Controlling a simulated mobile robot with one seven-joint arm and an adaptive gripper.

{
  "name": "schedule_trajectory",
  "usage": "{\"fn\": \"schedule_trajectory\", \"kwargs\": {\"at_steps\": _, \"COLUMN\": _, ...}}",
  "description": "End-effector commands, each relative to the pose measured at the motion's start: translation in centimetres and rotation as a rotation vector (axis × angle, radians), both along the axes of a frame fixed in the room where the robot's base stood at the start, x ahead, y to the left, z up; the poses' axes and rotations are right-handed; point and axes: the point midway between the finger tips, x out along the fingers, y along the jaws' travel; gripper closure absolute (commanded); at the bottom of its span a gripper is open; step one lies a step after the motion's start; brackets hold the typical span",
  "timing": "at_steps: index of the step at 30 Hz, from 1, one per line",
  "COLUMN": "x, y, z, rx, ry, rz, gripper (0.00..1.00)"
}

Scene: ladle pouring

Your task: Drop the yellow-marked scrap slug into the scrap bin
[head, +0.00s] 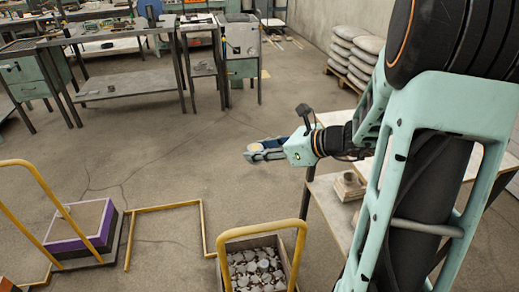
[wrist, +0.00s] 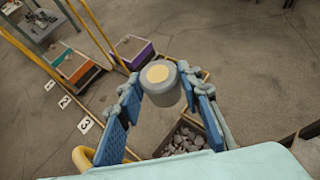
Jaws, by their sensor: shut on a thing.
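The scrap slug (wrist: 161,88) is a short grey cylinder with a round yellow mark on its top face. My gripper (wrist: 160,92) is shut on it, with one blue finger on each side. In the head view my gripper (head: 262,152) is out over the open floor, left of a table, and the slug shows small and pale at its tip (head: 254,147). A bin (head: 296,262) full of grey scrap pieces stands at the bottom of the head view, nearer than the gripper. It also shows in the wrist view (wrist: 165,150), below the slug, partly hidden by a finger.
A purple-sided bin (head: 101,232) stands at the left, and it shows in the wrist view beside an orange bin (wrist: 86,77). Yellow rails (head: 262,230) rise around the bins. A table (head: 330,205) stands at the right. The middle floor is clear.

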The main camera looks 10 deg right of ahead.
Motion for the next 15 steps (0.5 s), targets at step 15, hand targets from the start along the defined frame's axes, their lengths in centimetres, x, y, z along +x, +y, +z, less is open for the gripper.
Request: {"fn": "schedule_trajectory", "kwargs": {"at_steps": 15, "x": 0.0, "y": 0.0, "z": -2.3, "rx": 0.001, "ry": -0.001, "rz": 0.000, "gripper": 0.97}}
